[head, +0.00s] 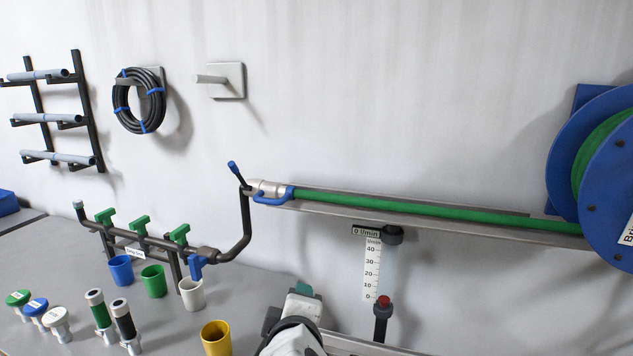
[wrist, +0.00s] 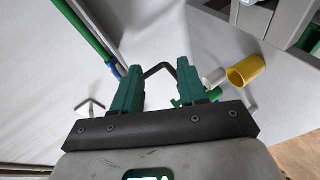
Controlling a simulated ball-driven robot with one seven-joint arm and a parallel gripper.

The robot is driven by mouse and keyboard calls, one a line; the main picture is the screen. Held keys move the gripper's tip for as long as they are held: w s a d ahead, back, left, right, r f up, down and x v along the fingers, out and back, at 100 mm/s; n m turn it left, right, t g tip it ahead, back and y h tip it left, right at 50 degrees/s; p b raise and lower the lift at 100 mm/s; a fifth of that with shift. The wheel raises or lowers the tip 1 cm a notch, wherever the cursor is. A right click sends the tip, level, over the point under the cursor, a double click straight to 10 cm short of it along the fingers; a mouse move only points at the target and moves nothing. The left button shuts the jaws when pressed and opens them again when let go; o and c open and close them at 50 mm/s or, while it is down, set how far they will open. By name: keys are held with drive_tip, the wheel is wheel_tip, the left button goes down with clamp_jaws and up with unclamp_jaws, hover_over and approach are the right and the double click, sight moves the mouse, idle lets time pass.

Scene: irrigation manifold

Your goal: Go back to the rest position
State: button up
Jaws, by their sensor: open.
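My gripper (head: 302,289) shows at the bottom of the head view, low in front of the wall; only part of it is visible there. In the wrist view its two teal fingers (wrist: 158,72) stand apart with nothing held between them. A dark bent pipe (wrist: 160,68) shows beyond the gap, and I cannot tell how far off it is. The green hose (head: 420,210) lies along a grey rail, its metal end (head: 268,188) with a blue lever at the upright dark pipe (head: 247,225). My gripper is apart from the hose in the head view.
The manifold with green valve handles (head: 140,222) stands on the grey bench (head: 60,265). Blue, green, white and yellow (head: 216,338) cups stand near it. A flow gauge (head: 372,270) reads 0 l/min. A blue reel (head: 585,150) is at right. A black coil (head: 139,101) hangs on the wall.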

drive_tip(key=s+d+f+m+g+h, duration=0.1)
drive_tip(key=s+d+f+m+g, duration=0.25)
drive_tip(key=s+d+f, duration=0.45)
drive_tip(key=s+d+f+m+g, duration=0.3)
drive_tip(key=s+d+f+m, duration=0.15)
drive_tip(key=d+f, duration=0.7)
drive_tip(key=s+d+f+m+g, duration=0.2)
drive_tip(key=s+d+f, duration=0.1)
drive_tip(key=s, duration=0.5)
drive_tip(key=s+d+f+m+g, duration=0.2)
drive_tip(key=s+d+f+m, duration=0.1)
drive_tip(key=s, duration=0.5)
drive_tip(key=s+d+f+m+g, duration=0.2)
drive_tip(key=s+d+f, duration=0.1)
drive_tip(key=s, duration=0.5)
drive_tip(key=shift+s+d+f+m+y, duration=0.3)
drive_tip(key=shift+s+d+f, duration=0.05)
drive_tip(key=shift+d, duration=0.45)
